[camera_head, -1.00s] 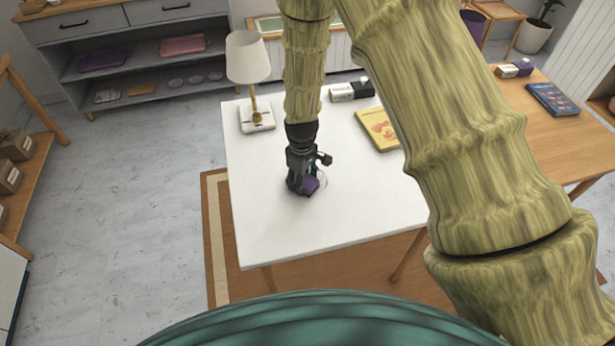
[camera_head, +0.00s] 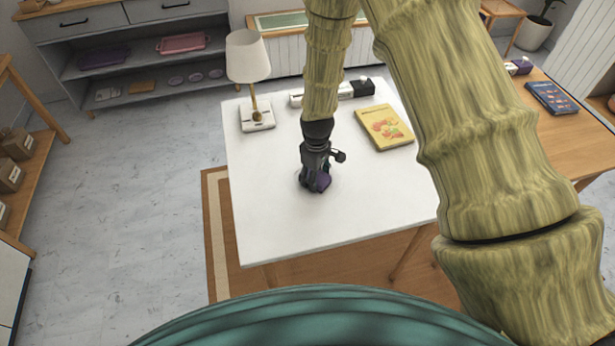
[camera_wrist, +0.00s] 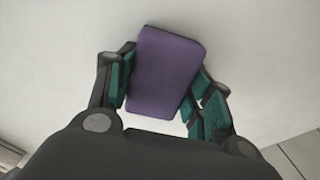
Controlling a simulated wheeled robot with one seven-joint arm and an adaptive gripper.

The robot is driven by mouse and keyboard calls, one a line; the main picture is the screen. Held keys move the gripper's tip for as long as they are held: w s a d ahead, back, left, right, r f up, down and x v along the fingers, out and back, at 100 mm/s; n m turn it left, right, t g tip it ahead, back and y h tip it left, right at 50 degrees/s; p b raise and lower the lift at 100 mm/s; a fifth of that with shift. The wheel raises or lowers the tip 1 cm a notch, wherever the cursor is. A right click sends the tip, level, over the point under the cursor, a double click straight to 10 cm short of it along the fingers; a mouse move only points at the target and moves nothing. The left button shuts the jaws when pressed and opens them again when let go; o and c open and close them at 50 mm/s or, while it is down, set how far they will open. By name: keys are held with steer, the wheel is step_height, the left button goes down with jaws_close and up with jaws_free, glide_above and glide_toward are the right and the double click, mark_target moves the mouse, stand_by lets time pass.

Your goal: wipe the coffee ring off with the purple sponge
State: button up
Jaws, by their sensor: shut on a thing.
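My gripper (camera_head: 316,186) is low over the white table (camera_head: 270,220), left of the yellow book. It is shut on the purple sponge (camera_head: 322,183). In the wrist view the sponge (camera_wrist: 167,72) sits between the two teal-padded fingers (camera_wrist: 165,95), slightly tilted, against the white tabletop. I cannot tell whether the sponge touches the table. I see no coffee ring in either current view; any mark under the sponge or gripper is hidden.
A lamp (camera_head: 247,60) stands at the table's back left. The front and left of the tabletop are clear. A wooden table (camera_head: 570,130) stands at the right.

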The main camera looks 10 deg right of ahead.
mark_target(325, 173)
steer(key=shift+d, duration=0.5)
steer(key=shift+d+r, duration=0.15)
steer(key=shift+d, duration=1.3)
step_height(325, 173, up, 4)
steer(key=p, duration=0.2)
steer(key=shift+a+r+p, duration=0.15)
steer(key=shift+r+p, duration=0.05)
steer(key=shift+p, duration=0.2)
step_height(325, 173, up, 2)
steer(key=shift+p, duration=0.75)
steer(key=shift+r+p, duration=0.5)
steer(key=shift+r, duration=0.3)
